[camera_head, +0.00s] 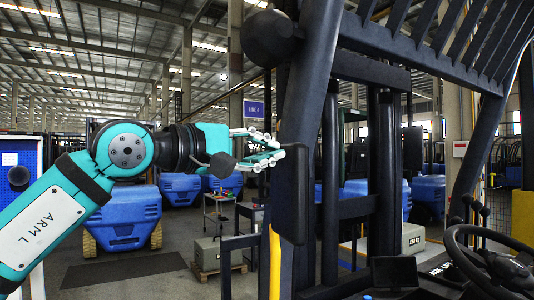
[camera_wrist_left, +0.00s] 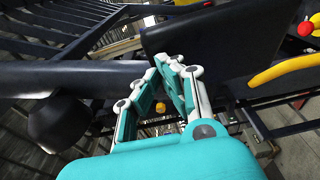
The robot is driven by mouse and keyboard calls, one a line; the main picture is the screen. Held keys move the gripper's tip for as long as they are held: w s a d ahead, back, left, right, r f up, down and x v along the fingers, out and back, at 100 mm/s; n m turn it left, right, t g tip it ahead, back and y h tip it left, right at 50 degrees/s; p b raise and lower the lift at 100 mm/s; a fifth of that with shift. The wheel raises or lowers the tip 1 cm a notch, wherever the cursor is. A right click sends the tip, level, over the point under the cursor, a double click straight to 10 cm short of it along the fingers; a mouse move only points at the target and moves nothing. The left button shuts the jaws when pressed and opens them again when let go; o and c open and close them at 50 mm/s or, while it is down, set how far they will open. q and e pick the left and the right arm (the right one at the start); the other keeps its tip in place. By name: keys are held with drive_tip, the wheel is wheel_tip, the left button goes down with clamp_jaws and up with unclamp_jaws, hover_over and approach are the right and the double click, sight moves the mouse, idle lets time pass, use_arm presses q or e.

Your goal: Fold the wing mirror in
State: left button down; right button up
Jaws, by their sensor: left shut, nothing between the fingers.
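The wing mirror (camera_head: 292,195) is a dark, rounded upright panel beside the truck's dark front post in the head view. It also shows as a broad dark panel (camera_wrist_left: 225,40) at upper middle in the left wrist view. My left gripper (camera_head: 279,148) reaches in from the left, with teal and white fingers shut and empty. Its fingertips are at the mirror's upper left edge, and in the wrist view the fingertips (camera_wrist_left: 172,66) overlap the panel's near end. I cannot tell whether they touch it. My right gripper is not in view.
A dark round lamp or knob (camera_head: 270,38) sits on the post above my gripper. A yellow handrail (camera_head: 275,262) runs below the mirror. The steering wheel (camera_head: 470,262) is at lower right. Blue machines (camera_head: 125,217) and a small cart (camera_head: 219,212) stand behind, away from my arm.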

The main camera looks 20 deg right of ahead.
use_arm(q)
drive_tip(key=s+a+b, duration=0.5)
drive_tip(key=s, duration=0.4)
drive_tip(key=shift+s, duration=0.35)
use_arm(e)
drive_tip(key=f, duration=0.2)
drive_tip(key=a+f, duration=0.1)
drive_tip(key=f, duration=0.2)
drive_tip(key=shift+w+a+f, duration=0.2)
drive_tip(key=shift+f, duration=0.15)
use_arm(q)
drive_tip(key=shift+a, duration=0.1)
